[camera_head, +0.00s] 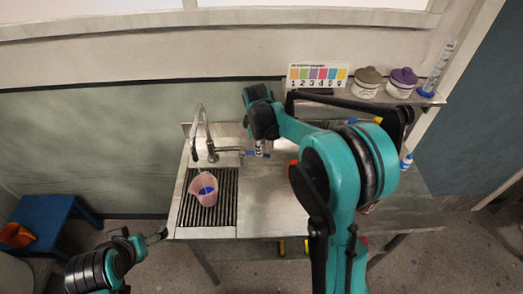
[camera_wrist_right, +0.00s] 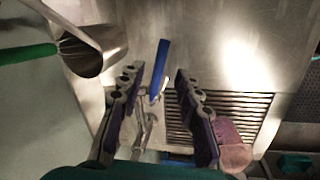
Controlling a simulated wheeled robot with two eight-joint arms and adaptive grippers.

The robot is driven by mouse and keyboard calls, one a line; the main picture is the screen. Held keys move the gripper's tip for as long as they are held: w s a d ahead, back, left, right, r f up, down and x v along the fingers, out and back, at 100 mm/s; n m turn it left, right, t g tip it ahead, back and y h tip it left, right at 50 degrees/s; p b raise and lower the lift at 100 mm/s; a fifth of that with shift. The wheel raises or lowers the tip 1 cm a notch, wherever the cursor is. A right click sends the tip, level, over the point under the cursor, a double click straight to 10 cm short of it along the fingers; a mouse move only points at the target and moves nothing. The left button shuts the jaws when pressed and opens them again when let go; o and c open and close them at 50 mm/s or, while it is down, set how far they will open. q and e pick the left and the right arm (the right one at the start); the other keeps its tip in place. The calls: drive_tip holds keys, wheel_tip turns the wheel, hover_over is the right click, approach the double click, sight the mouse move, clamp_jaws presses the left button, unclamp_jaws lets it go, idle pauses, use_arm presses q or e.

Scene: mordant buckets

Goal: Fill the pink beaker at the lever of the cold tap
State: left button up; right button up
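The pink beaker (camera_head: 203,181) stands on the slatted drain grid under the spout of the chrome tap (camera_head: 200,128). A blue patch shows within its outline. In the right wrist view the beaker (camera_wrist_right: 236,153) is partly hidden behind a finger. My right gripper (camera_wrist_right: 155,75) is open, its fingers spread to either side of the blue lever (camera_wrist_right: 160,64), with no clear contact. In the head view the blue lever (camera_head: 252,153) is right of the tap, below my right wrist. My left gripper (camera_head: 157,236) is at lower left, away from the beaker; its opening is unclear.
A steel pot (camera_wrist_right: 112,48) with a green-handled whisk shows in the right wrist view. A shelf holds two lidded jars (camera_head: 367,83) and a measuring cylinder (camera_head: 436,68). A blue stool (camera_head: 42,216) with an orange container stands at left. The metal counter (camera_head: 265,205) beside the grid is clear.

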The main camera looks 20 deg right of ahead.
wheel_tip(320, 180, up, 7)
drive_tip(key=s, duration=0.1)
drive_tip(key=shift+s+a+r, duration=0.15)
drive_tip(key=shift+a, duration=0.25)
idle(7.2)
